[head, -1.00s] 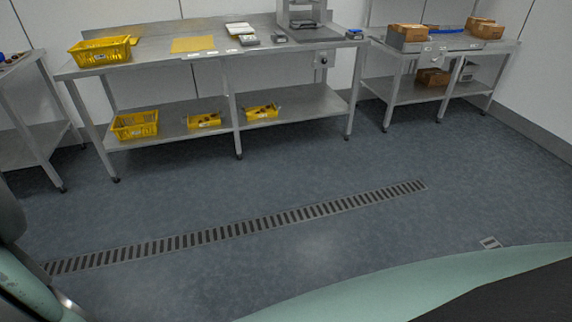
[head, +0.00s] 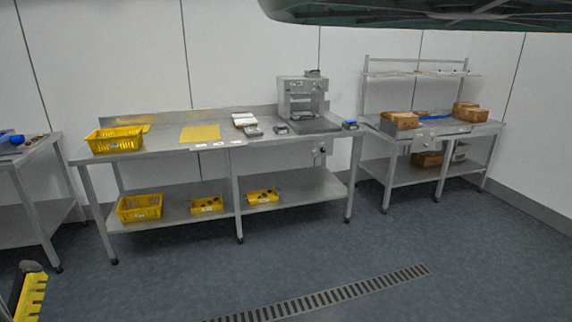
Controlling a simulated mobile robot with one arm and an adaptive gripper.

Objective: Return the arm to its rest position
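My gripper is not clearly seen in the head view, so whether it holds anything does not show. A dark green-grey underside (head: 420,14), likely part of my own body, crosses the top right edge. At the lower left edge is a yellow toothed piece (head: 30,292) with a dark rounded part beside it; I cannot tell what it belongs to.
A long steel table (head: 170,150) holds a yellow crate (head: 115,140), a yellow mat (head: 200,133) and a grey machine (head: 302,98). Yellow bins, including one crate (head: 139,208), sit below. A right table (head: 450,131) carries cardboard boxes (head: 400,121). The floor (head: 300,262) ahead is clear.

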